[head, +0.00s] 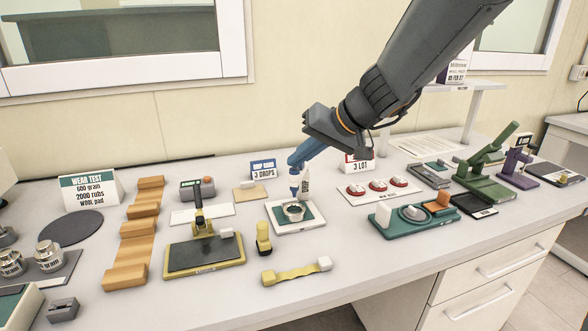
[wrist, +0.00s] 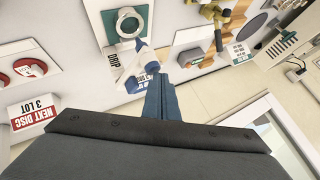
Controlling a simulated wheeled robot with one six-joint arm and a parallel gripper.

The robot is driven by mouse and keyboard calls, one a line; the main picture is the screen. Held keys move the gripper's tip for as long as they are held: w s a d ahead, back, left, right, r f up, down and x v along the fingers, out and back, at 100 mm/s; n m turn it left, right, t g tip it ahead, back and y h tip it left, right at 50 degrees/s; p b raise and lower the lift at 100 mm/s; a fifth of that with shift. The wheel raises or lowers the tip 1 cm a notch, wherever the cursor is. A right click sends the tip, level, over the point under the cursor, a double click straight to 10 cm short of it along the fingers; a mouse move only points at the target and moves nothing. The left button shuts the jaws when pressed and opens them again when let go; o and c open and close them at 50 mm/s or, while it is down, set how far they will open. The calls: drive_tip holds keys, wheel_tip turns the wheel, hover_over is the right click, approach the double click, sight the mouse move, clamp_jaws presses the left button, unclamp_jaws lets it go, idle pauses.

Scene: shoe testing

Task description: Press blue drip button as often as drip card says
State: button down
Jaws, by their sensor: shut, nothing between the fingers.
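The drip card (head: 263,170) stands behind the drip station and reads "3 DROPS" under a blue heading. The drip station has a white base with a teal mat and a metal ring (head: 293,211). Its white upright carries a label (head: 306,183), which reads "DRIP" in the wrist view (wrist: 113,60), and a blue nozzle (head: 294,184) hangs over the ring. My gripper (head: 293,161) is shut and empty, its blue fingers tilted down at the top of the station. The fingers also show in the wrist view (wrist: 160,80). I cannot clearly make out the blue button or whether the fingertips touch it.
Right of the station lies a tray with several red discs (head: 377,185), with a "3 LOT" card (head: 359,163) behind. A yellow-framed black plate (head: 205,254) stands left. A yellow stamp-like piece (head: 263,238) stands close to the front left.

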idle(0.5)
drive_tip(key=shift+r+p, duration=0.4)
drive_tip(key=shift+r, duration=0.4)
wheel_tip(320, 180, up, 5)
drive_tip(key=p, duration=0.3)
idle(2.5)
drive_tip(key=s+d+f+g+h, duration=0.1)
drive_tip(key=s+d+f+h, duration=0.1)
drive_tip(key=s+d+f, duration=0.3)
drive_tip(key=s+d+f+m+g+h, duration=0.1)
drive_tip(key=s+d+f+g+h, duration=0.1)
drive_tip(key=s+d+f, duration=0.3)
drive_tip(key=s+d+f+g+h, duration=0.1)
drive_tip(key=s+d+f+h, duration=0.2)
drive_tip(key=s+d+f, duration=0.3)
drive_tip(key=shift+s+f+g, duration=0.15)
drive_tip(key=shift+s+f, duration=0.6)
drive_tip(key=shift+s, duration=0.25)
drive_tip(key=shift+s+f+g, duration=0.1)
drive_tip(key=shift+s+f, duration=0.6)
drive_tip(key=shift+s, duration=0.25)
drive_tip(key=shift+s+f+g, duration=0.15)
drive_tip(key=shift+s+f, duration=0.6)
drive_tip(key=shift+s, duration=0.25)
